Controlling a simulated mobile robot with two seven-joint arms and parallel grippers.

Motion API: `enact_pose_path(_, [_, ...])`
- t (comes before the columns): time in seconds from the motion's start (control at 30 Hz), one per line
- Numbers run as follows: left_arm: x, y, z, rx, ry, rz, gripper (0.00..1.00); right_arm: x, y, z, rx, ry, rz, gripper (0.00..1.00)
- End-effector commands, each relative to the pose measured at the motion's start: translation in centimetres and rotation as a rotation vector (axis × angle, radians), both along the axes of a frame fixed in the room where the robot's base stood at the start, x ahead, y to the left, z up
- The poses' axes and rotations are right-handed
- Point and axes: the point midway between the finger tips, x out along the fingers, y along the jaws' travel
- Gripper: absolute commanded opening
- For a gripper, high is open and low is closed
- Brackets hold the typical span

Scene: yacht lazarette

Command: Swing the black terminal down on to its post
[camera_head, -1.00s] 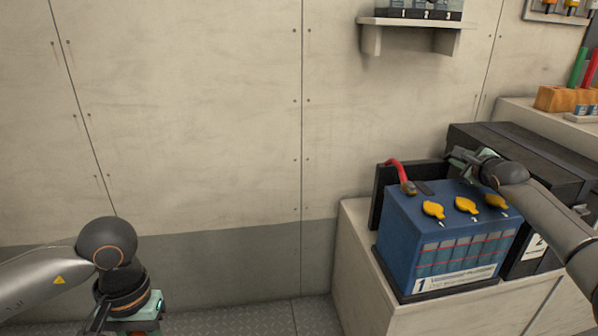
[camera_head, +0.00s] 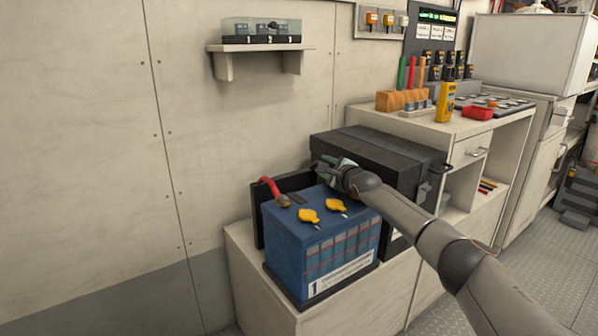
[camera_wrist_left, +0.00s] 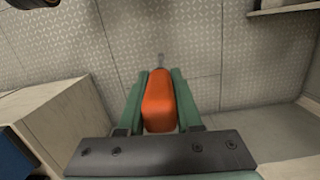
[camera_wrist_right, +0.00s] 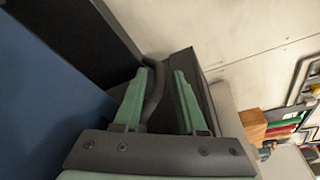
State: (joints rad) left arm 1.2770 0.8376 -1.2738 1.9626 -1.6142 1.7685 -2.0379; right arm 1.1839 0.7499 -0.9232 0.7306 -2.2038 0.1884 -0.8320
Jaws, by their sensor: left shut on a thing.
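The blue battery (camera_head: 318,238), marked 1, stands on a pale bench. A red cable (camera_head: 269,187) reaches its back left corner. My right gripper (camera_head: 328,168) is over its back right corner, with the fingers hard to make out there. In the right wrist view, the fingers (camera_wrist_right: 162,75) are apart, with a dark curved cable (camera_wrist_right: 155,98) between them, nearer the left finger. I cannot clearly make out the black terminal or its post. In the left wrist view, my left gripper (camera_wrist_left: 160,82) is shut on an orange handle (camera_wrist_left: 159,103) with a thin grey tip.
Yellow caps (camera_head: 309,216) stick up from the battery top. A black box (camera_head: 378,160) stands close behind and right of it. A counter (camera_head: 420,128) holds coloured tools and a yellow meter (camera_head: 445,103). A wall shelf (camera_head: 260,47) hangs above. The floor below my left gripper is clear.

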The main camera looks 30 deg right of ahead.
Motion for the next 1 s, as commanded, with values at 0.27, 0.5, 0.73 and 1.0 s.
enact_pose_path(0.27, [0.0,0.0,0.0,0.000,-0.001,0.000,0.00,-0.2,-0.4,-0.2,-0.001,0.006,-0.008,0.47])
enact_pose_path(0.5, [0.0,0.0,0.6,0.000,-0.001,0.000,0.00,-0.3,-0.1,-0.1,0.002,0.008,-0.001,0.47])
enact_pose_path(0.73, [0.0,0.0,2.9,0.000,-0.001,0.000,0.00,-1.8,0.3,0.2,0.004,0.010,0.003,0.47])
enact_pose_path(1.0, [0.0,0.0,3.8,0.000,-0.001,0.000,0.00,-4.4,0.6,0.5,0.002,0.006,0.001,0.47])
